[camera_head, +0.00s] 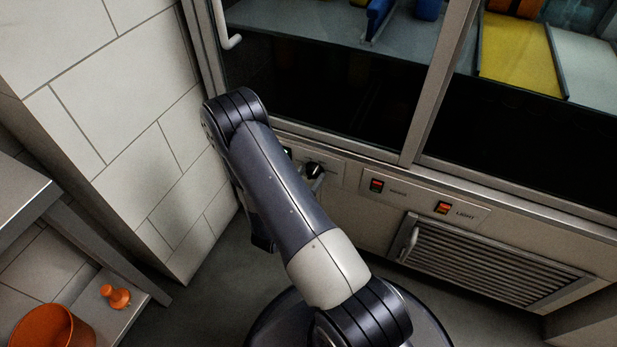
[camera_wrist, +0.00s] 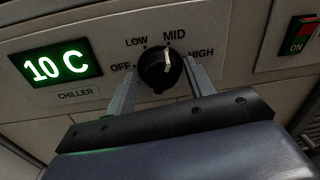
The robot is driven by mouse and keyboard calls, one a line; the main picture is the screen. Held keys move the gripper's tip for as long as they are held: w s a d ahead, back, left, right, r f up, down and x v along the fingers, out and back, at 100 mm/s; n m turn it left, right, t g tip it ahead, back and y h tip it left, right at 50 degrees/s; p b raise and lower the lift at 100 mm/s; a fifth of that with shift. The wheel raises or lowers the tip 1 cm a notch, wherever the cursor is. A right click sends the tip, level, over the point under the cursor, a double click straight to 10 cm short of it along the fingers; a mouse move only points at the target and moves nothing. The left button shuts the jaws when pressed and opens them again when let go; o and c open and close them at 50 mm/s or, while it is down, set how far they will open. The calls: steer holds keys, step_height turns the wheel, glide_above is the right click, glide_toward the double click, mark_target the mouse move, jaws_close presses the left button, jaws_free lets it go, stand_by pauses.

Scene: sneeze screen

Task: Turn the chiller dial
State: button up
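The chiller dial (camera_wrist: 158,70) is a round black knob with a white pointer mark, on a panel marked OFF, LOW, MID and HIGH. Its pointer is directed up toward MID. The green display (camera_wrist: 56,65) above the CHILLER label reads 10 C. My gripper (camera_wrist: 159,68) is open, with one finger on each side of the dial and small gaps visible. I cannot tell how far the fingertips are from the panel. In the head view the dial (camera_head: 314,170) shows beside my arm, which hides most of the display and gripper.
Red-lit switches sit right of the dial, one labelled LIGHT (camera_head: 443,208). A louvred grille (camera_head: 480,262) with a handle is below them. Glass doors are above. A tiled wall (camera_head: 130,130) stands left, and a shelf with an orange pot (camera_head: 52,328) is lower left.

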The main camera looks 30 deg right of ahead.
steer(key=c, duration=0.8)
steer(key=shift+o, duration=0.2)
steer(key=shift+m, duration=0.3)
steer(key=m+b, duration=0.3)
steer(key=m, duration=0.1)
steer(key=shift+s+f+b, duration=0.1)
steer(key=shift+f+b, duration=0.05)
steer(key=shift+b, duration=0.2)
steer(key=m+b, duration=0.4)
steer(key=shift+s+d+m+y, duration=0.1)
steer(key=shift+m+y, duration=0.3)
steer(key=o, duration=1)
steer(key=shift+r, duration=0.2)
